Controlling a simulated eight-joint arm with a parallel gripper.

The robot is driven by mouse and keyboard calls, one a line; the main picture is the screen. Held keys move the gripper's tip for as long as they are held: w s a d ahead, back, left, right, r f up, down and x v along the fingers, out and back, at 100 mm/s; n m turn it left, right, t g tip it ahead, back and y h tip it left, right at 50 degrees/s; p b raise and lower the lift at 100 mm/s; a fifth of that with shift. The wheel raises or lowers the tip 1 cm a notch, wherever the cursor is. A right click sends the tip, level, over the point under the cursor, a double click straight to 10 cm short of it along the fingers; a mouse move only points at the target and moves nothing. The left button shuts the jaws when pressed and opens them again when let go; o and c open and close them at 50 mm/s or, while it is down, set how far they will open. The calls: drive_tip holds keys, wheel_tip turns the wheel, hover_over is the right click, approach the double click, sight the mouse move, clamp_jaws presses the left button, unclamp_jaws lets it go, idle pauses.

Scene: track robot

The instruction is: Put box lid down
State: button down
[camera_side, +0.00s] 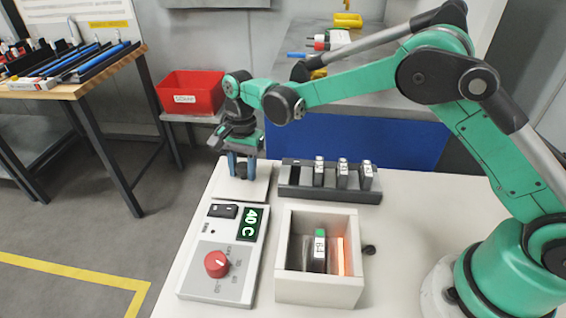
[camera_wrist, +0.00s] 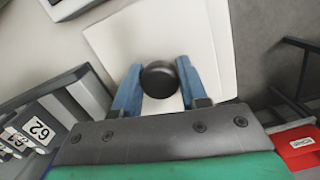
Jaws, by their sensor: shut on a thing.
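The box lid (camera_side: 257,188) is a flat pale square plate with a round black knob (camera_wrist: 160,78). It is at the far left corner of the white table, behind the control panel; I cannot tell whether it touches the surface below. My gripper (camera_side: 243,172) points down over it, its blue fingers on either side of the knob, shut on it. The lid also fills the upper middle of the wrist view (camera_wrist: 150,35). The open white box (camera_side: 318,292) stands at the front, holding an upright block labelled 64 (camera_side: 320,252) beside an orange-glowing wall.
A dark rack (camera_side: 330,194) with several labelled blocks stands right of the lid. The control panel (camera_side: 222,262) with a red knob and a 40 C display lies left of the box. A red bin (camera_side: 190,92) is behind the table.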

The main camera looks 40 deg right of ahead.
drive_tip(key=shift+c, duration=2.4)
unclamp_jaws()
drive_tip(key=shift+f, duration=0.15)
drive_tip(key=s+d+r+n+t, duration=0.1)
drive_tip(key=d+r, duration=0.1)
drive_tip(key=r, duration=0.6)
drive_tip(key=s+d+r+n+t, duration=0.1)
drive_tip(key=s+d+r+n, duration=0.1)
drive_tip(key=r, duration=0.6)
drive_tip(key=s+d+f+n+t, duration=0.1)
drive_tip(key=s+d+n+t, duration=0.2)
drive_tip(key=s, duration=0.3)
drive_tip(key=s+d+f+n+t+h, duration=0.1)
drive_tip(key=s+d+f+n+t, duration=0.1)
drive_tip(key=s, duration=0.5)
drive_tip(key=d+n+t, duration=0.1)
drive_tip(key=d+n, duration=0.1)
drive_tip(key=n, duration=0.1)
drive_tip(key=shift+s+f, duration=0.15)
drive_tip(key=shift+f, duration=0.15)
